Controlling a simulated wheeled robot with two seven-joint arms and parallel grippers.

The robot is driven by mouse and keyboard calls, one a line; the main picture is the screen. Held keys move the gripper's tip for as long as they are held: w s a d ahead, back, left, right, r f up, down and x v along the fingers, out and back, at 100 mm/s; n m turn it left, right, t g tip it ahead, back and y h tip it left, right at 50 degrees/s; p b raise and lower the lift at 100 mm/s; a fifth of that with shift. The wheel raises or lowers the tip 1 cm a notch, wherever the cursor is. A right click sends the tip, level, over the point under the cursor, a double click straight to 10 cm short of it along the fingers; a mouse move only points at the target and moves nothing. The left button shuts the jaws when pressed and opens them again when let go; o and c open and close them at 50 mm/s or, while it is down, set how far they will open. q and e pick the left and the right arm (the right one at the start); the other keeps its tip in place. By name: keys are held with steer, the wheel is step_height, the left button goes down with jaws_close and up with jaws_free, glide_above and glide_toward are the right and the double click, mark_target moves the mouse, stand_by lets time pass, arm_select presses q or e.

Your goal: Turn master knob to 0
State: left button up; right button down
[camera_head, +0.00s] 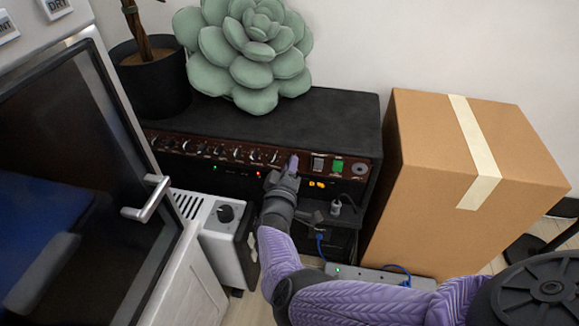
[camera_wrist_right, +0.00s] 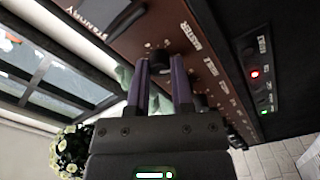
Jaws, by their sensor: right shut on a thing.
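The black amplifier (camera_head: 330,112) stands against the wall, with a brown control panel (camera_head: 210,149) and a row of small knobs along its front. My right gripper (camera_head: 292,164) is at the right part of that row and covers the knob there in the head view. In the right wrist view, my right gripper's two purple fingers (camera_wrist_right: 162,70) are shut on the dark master knob (camera_wrist_right: 160,58), beside the label "MASTER" (camera_wrist_right: 190,37). The knob's pointer and its scale are too small and covered to read. My left gripper is not in view.
A green rocker switch (camera_head: 338,166) and a dark switch (camera_head: 318,163) sit just right of my right gripper. A cardboard box (camera_head: 425,190) stands close on the right. A cabinet with a glass door and handle (camera_head: 148,199) is at left. A succulent (camera_head: 250,50) is behind.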

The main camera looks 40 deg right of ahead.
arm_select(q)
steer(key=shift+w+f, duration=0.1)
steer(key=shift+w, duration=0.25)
arm_select(e)
steer(key=shift+f, duration=0.1)
steer(key=c, duration=0.5)
jaws_free()
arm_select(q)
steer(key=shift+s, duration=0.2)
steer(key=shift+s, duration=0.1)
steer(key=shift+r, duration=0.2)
arm_select(e)
steer(key=shift+a, duration=0.1)
arm_select(q)
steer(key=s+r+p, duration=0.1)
steer(key=p, duration=0.1)
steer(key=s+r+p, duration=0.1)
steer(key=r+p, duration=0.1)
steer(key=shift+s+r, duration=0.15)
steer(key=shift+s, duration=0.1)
arm_select(e)
steer(key=v, duration=0.9)
steer(key=shift+s+a, duration=0.3)
